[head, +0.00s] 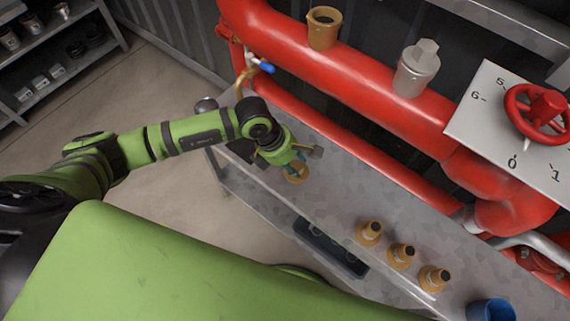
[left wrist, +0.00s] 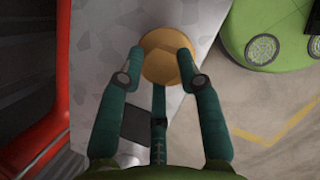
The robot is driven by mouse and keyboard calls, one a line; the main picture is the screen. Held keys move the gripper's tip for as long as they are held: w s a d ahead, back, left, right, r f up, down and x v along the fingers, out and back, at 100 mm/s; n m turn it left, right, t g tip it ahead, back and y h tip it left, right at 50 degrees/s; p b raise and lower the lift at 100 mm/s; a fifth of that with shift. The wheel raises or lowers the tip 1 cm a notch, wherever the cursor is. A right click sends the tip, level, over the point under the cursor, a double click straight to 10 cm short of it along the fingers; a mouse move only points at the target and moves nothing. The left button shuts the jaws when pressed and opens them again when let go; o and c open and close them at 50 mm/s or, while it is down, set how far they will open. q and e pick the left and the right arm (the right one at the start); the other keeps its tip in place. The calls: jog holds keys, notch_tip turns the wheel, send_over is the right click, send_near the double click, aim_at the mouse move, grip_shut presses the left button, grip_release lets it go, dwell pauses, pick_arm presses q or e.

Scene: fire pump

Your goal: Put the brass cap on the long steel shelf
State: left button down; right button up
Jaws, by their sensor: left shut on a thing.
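The brass cap (head: 296,176) is at the fingertips of my left gripper (head: 291,165), over the left part of the long steel shelf (head: 345,183). In the left wrist view, my left gripper's (left wrist: 160,75) dark green fingers are closed around the round brass cap (left wrist: 162,50), with the grey shelf (left wrist: 108,45) behind it. The fingers hide part of the cap. I cannot tell whether the cap touches the shelf or is held just above it. My right gripper is not in view.
Red pipes (head: 370,75) run behind the shelf, with an open brass stub (head: 322,30) and a grey hex-topped fitting (head: 416,70). Three brass fittings (head: 402,256) and a blue cup (head: 490,310) stand toward the shelf's right.

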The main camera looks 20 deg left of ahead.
pick_arm(q)
jog(key=shift+w+a+f+p, duration=0.15)
jog(key=shift+a+f, duration=0.25)
jog(key=shift+f, duration=0.55)
jog(key=shift+w+a+f+p, duration=0.1)
jog(key=shift+w+a+f, duration=0.25)
jog(key=shift+f, duration=0.65)
jog(key=shift+w+a+f+p, duration=0.1)
jog(key=shift+a+f, duration=0.4)
jog(key=shift+f, duration=0.45)
jog(key=shift+f, duration=0.1)
jog(key=c, duration=0.8)
grip_release()
jog(key=shift+c, duration=0.2)
jog(key=b+v, duration=0.1)
jog(key=v, duration=1.1)
jog(key=shift+s, duration=0.1)
